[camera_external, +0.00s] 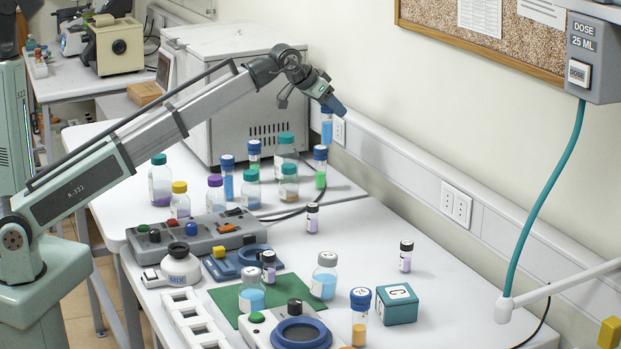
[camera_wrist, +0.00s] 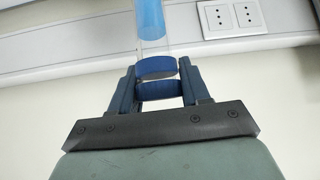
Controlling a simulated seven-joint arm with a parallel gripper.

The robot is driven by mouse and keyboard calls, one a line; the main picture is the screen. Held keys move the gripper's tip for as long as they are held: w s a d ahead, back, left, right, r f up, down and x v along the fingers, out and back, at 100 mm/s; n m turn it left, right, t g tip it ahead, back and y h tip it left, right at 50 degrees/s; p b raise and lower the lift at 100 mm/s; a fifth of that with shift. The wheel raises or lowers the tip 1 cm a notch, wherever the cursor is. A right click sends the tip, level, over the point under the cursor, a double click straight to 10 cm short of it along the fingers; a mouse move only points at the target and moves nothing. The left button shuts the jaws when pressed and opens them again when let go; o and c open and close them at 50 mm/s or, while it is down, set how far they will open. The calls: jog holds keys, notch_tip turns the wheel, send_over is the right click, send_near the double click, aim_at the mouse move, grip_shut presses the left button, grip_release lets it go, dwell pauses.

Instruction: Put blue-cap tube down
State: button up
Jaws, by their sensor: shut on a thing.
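My gripper (camera_external: 333,106) is shut on the cap of a blue-cap tube (camera_external: 327,130), at the back of the table near the wall. The tube holds blue liquid and hangs roughly upright below the fingers, seemingly in the air above the tabletop. In the wrist view my gripper (camera_wrist: 160,88) has a finger on each side of the blue cap, and the clear tube (camera_wrist: 152,25) extends away from it, its far end cut off by the frame. Other blue-cap tubes stand on the table: one with blue liquid (camera_external: 227,180), one with green (camera_external: 320,168) and one with orange (camera_external: 360,320).
Several capped bottles and tubes crowd the table left of and below my gripper, including a teal-cap bottle (camera_external: 285,150). A large white machine (camera_external: 225,100) stands behind them. The wall with an outlet (camera_external: 338,130) is close.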

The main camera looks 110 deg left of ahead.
jog(key=shift+n+g+y, duration=0.3)
jog(key=shift+n, duration=0.3)
jog(key=s+a, duration=0.3)
jog(key=a, duration=0.3)
jog(key=s+a+r, duration=0.1)
jog(key=s+a, duration=0.3)
jog(key=a, duration=0.1)
jog(key=s+a+r, duration=0.1)
jog(key=s+a, duration=0.3)
jog(key=a, duration=0.2)
jog(key=shift+s+a, duration=0.15)
jog(key=shift+a, duration=0.15)
jog(key=f, duration=1.8)
jog(key=shift+s+a, duration=0.2)
jog(key=shift+s, duration=0.05)
jog(key=shift+f, duration=0.1)
jog(key=o, duration=1.2)
jog(key=v, duration=1.2)
